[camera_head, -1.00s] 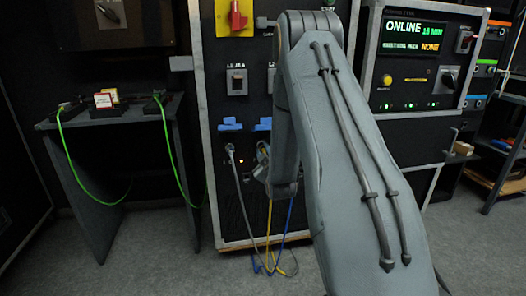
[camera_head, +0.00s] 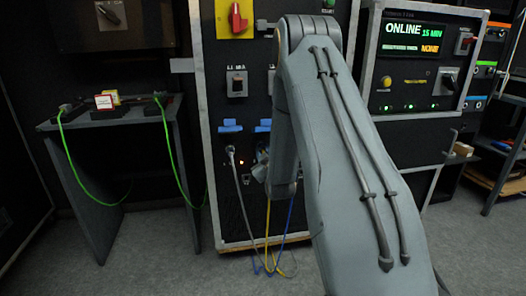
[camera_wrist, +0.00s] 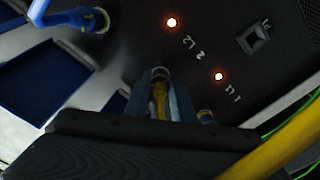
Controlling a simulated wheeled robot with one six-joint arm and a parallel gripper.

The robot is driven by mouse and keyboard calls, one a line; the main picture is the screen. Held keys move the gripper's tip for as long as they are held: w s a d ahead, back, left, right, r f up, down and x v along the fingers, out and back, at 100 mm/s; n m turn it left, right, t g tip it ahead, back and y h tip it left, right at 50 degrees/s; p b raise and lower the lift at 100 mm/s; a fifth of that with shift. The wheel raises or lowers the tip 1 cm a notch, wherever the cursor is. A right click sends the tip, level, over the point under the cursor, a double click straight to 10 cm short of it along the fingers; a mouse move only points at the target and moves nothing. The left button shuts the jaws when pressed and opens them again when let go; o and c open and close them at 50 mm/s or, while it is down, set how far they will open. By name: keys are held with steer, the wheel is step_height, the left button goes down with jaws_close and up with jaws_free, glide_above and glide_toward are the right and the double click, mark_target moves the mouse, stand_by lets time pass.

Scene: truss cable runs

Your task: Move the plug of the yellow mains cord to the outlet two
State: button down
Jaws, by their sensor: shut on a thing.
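My gripper (camera_wrist: 162,88) is shut on the plug of the yellow cord (camera_wrist: 160,92), close to the dark panel face in the wrist view. Whether the plug is in a socket cannot be seen. The yellow cord (camera_wrist: 270,158) crosses the lower right there. In the head view it hangs below my arm (camera_head: 268,225), which hides much of the gripper and the plug. Two orange lights (camera_wrist: 171,22) and (camera_wrist: 219,76) sit by printed labels on the panel. The square fitting beside them (camera_wrist: 254,39) looks empty.
A blue plug (camera_wrist: 90,20) is at the upper left of the wrist view. A grey plug (camera_head: 231,151) sits in the panel left of my gripper. A blue cord (camera_head: 289,215) hangs near the yellow one. A side table (camera_head: 105,121) with green cords stands left.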

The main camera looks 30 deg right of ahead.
steer(key=shift+w+r+m, duration=0.1)
steer(key=shift+m, duration=0.2)
steer(key=shift+w+m+p, duration=0.1)
steer(key=shift+m+p, duration=0.2)
steer(key=shift+m, duration=1.1)
steer(key=shift+m, duration=0.7)
steer(key=shift+w+d+m+p, duration=0.1)
steer(key=shift+m+p, duration=0.2)
steer(key=shift+m, duration=0.4)
steer(key=m, duration=0.2)
steer(key=shift+m, duration=0.4)
